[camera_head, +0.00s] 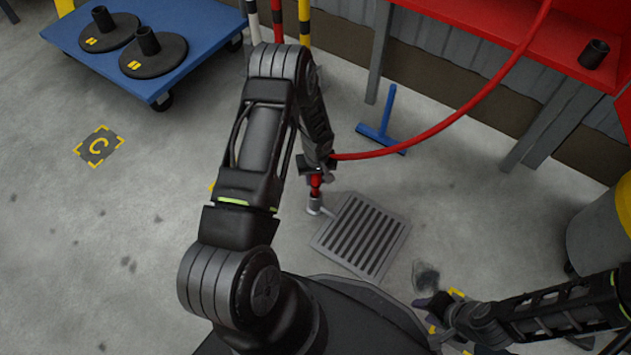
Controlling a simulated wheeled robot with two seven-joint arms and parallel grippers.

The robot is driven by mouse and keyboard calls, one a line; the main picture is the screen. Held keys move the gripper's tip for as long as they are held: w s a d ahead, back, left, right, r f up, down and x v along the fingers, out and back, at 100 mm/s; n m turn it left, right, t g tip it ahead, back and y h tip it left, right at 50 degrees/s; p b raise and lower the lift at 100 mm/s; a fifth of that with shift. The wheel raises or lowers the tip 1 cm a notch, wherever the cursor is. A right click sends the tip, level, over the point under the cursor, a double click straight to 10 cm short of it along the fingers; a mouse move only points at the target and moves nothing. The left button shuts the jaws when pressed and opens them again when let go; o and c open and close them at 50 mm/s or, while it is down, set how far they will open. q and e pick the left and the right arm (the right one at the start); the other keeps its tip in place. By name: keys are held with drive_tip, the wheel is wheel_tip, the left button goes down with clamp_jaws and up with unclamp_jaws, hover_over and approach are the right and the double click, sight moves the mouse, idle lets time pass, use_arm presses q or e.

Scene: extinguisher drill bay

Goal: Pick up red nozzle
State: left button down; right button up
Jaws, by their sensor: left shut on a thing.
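My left gripper (316,170) is shut on the red nozzle (316,185), beside the upper left corner of the floor grate. The nozzle points down, and its red part shows below the fingers, above a grey metal piece (314,206) near the floor. My fingers and wrist hide the upper part of the nozzle. A red hose (440,129) runs from the gripper up to the upper right. My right gripper (436,312) is low at the right, away from the nozzle; its finger opening is not clear.
A grey floor grate (340,238) lies right of the nozzle. A blue cart (205,20) with black weighted bases is at the upper left. A red bench (480,22) and a yellow-rimmed bin (598,235) are at the right.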

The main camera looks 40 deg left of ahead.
use_arm(q)
wheel_tip(320, 180, up, 5)
drive_tip(key=shift+f+p, duration=0.2)
drive_tip(key=shift+p, duration=0.35)
